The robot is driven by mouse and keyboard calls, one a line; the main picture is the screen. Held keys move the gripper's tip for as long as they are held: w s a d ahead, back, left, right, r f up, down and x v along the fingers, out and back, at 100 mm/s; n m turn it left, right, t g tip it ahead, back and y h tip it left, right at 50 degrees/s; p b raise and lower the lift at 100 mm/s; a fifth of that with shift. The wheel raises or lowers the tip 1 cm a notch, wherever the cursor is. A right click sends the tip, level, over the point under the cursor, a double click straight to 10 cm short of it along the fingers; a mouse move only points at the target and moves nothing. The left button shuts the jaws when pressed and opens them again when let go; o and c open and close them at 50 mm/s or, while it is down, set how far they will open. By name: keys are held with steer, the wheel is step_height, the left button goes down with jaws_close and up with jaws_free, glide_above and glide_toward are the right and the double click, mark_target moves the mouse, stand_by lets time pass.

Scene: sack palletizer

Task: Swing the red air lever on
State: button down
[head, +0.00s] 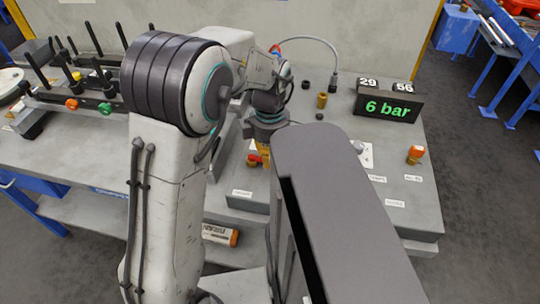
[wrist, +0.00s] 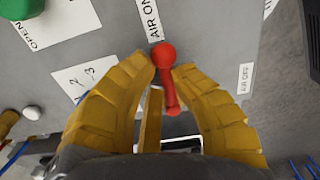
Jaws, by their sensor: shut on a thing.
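The red air lever (wrist: 170,92) shows in the wrist view between the yellow fingers of my gripper (wrist: 165,70). It has a round red end just below the AIR ON label (wrist: 150,18) and a shaft running down between the fingers. My gripper is shut on it.
A green part (wrist: 20,8) and a numbered label (wrist: 82,76) are left of the lever in the wrist view.

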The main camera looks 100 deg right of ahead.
steer(key=shift+f, duration=0.2)
stand_by(0.6)
steer(key=c, duration=1.6)
jaws_free()
steer(key=o, duration=0.3)
steer(key=shift+d, duration=0.2)
steer(key=shift+o, duration=1.1)
steer(key=shift+a+r, duration=0.1)
steer(key=shift+r, duration=0.1)
step_height(320, 180, up, 12)
